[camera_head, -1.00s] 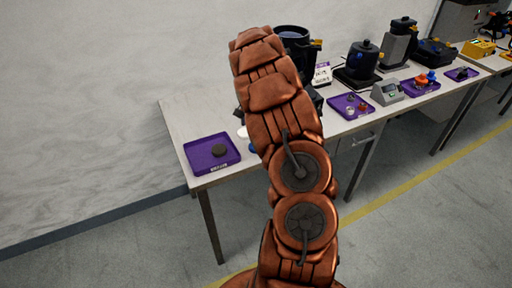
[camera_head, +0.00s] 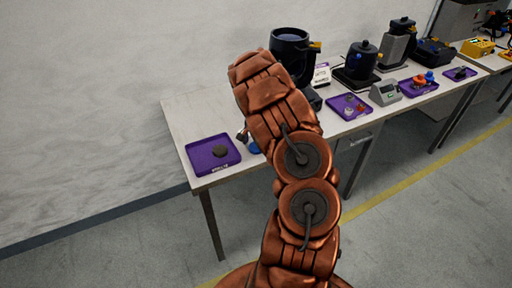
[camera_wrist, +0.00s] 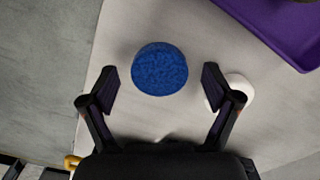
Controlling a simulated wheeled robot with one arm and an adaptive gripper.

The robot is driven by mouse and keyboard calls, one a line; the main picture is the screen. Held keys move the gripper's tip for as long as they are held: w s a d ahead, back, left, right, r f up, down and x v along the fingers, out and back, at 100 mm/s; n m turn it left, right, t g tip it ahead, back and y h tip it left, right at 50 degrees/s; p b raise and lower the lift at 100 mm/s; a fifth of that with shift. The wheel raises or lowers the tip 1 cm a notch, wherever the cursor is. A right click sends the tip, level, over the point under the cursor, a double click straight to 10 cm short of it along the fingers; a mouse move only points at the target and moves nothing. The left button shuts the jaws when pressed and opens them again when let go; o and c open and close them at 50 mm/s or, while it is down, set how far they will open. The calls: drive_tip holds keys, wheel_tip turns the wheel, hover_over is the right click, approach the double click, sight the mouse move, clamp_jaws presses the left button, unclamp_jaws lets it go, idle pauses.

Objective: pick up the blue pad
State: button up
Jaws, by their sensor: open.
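The blue pad (camera_wrist: 160,69) is a round, textured blue disc lying on the pale tabletop in the wrist view. It sits a little beyond my fingertips and roughly centred between them. In the head view only a small blue part of the pad (camera_head: 254,148) shows beside my arm. My gripper (camera_wrist: 160,88) is open and empty, with its two dark fingers apart on either side below the pad. In the head view my arm hides most of the gripper.
A white round object (camera_wrist: 238,90) lies by the right finger. A purple tray (camera_wrist: 275,25) is at the upper right; in the head view a purple tray (camera_head: 200,163) holds a dark disc (camera_head: 220,151). A black pot-like device (camera_head: 290,50) stands behind my arm. The table edge is left in the wrist view.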

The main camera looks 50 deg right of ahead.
drive_tip(key=shift+c, duration=0.3)
drive_tip(key=c, duration=0.8)
drive_tip(key=shift+r, duration=0.1)
